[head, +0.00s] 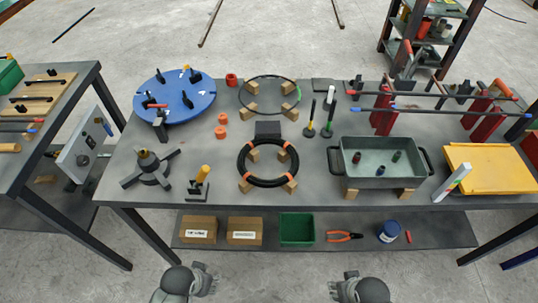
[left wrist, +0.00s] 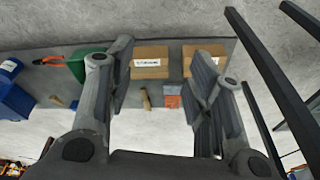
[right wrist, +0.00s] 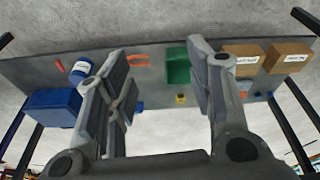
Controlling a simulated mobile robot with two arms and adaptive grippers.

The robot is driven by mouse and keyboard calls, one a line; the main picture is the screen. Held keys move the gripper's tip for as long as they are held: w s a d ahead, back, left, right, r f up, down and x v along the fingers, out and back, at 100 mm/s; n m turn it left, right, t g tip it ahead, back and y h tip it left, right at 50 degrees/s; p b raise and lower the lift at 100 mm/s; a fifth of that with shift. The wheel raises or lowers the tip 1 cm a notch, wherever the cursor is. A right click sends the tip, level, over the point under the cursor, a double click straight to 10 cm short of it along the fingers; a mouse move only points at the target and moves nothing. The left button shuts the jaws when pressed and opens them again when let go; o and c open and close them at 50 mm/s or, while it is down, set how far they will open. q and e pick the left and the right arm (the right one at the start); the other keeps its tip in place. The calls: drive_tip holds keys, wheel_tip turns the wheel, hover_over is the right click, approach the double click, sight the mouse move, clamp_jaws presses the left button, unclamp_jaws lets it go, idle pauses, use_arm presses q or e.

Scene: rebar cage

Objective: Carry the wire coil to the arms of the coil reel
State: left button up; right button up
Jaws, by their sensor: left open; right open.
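The wire coil (head: 268,183) is a thick black ring with orange ties. It lies flat on several small wooden blocks at the middle front of the grey table. The coil reel (head: 150,168), a dark base with spread arms and a brass-topped centre post, stands to its left near the table's left end. My left gripper (head: 207,279) is open and empty, low in front of the table. Its spread fingers show in the left wrist view (left wrist: 162,85). My right gripper (head: 338,288) is also open and empty in front of the table; its fingers show in the right wrist view (right wrist: 160,90).
A yellow-handled tool on a stand (head: 200,184) is between reel and coil. A blue disc (head: 175,95) and a thin hoop (head: 270,76) are behind. A grey tray (head: 385,143) stands right of the coil. The lower shelf (head: 460,228) holds boxes and a green bin (head: 297,229).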

use_arm(q)
drive_tip(key=w+d+r+m+t+p, duration=0.1)
drive_tip(key=w+d+r+m, duration=0.15)
drive_tip(key=r, duration=0.75)
drive_tip(key=w+d+r+m+t+p, duration=0.1)
drive_tip(key=w+r+m, duration=0.3)
drive_tip(key=r, duration=0.5)
use_arm(e)
drive_tip(key=w+a+r+t+y, duration=0.1)
drive_tip(key=w+r, duration=0.2)
drive_tip(key=r, duration=0.6)
drive_tip(key=w+a+r+t, duration=0.1)
drive_tip(key=w+a+r, duration=0.15)
drive_tip(key=r, duration=0.65)
use_arm(q)
drive_tip(key=m+t+h, duration=0.1)
drive_tip(key=m+t, duration=0.3)
drive_tip(key=m, duration=2.2)
approach(240, 157)
use_arm(e)
drive_tip(key=m+t+y, duration=0.4)
drive_tip(key=y, duration=0.1)
approach(298, 160)
drive_tip(key=s, duration=0.1)
use_arm(q)
drive_tip(key=shift+s+a+r+n, duration=0.15)
drive_tip(key=shift+s+r+n, duration=0.15)
drive_tip(key=shift+s, duration=0.2)
use_arm(e)
drive_tip(key=shift+r, duration=0.4)
